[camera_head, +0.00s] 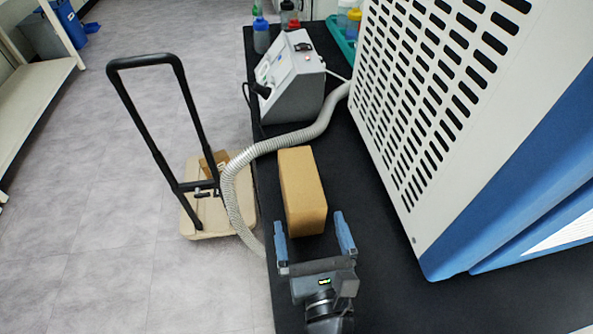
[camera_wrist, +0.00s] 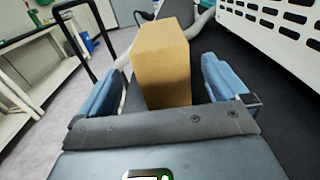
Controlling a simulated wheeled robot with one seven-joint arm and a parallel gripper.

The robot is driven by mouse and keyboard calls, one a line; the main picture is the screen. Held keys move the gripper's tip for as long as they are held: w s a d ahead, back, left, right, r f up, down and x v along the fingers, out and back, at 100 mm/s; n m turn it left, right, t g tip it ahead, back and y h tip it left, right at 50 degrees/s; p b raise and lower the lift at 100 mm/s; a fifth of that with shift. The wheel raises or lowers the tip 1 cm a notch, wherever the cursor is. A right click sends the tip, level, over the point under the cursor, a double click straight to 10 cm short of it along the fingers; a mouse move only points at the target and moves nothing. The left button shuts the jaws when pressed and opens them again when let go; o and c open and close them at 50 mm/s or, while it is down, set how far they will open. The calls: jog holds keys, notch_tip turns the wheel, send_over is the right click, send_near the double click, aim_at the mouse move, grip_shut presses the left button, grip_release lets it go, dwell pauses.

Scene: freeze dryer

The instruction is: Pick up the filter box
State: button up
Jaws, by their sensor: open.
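The filter box (camera_head: 302,190) is a plain brown cardboard box lying on the black bench top, close to its left edge. In the wrist view the box (camera_wrist: 162,65) stands straight ahead, its near end at the mouth of my gripper. My gripper (camera_head: 311,228) is open, with one blue finger to each side of the box's near end. In the wrist view a gap shows between the box and each finger of the gripper (camera_wrist: 158,85). Nothing is held. How far the fingers reach along the box is hard to tell.
A large white and blue machine (camera_head: 440,100) with a slotted panel stands close on the right. A grey corrugated hose (camera_head: 290,142) curves past the box's far end and over the bench edge. A small white device (camera_head: 293,82) stands behind. A black-handled cart (camera_head: 205,222) is on the floor, left.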

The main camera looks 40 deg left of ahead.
aim_at(303, 194)
jog(key=shift+x, duration=3.95)
jog(key=shift+f, duration=0.1)
jog(key=c, duration=1.3)
jog(key=shift+c, duration=0.4)
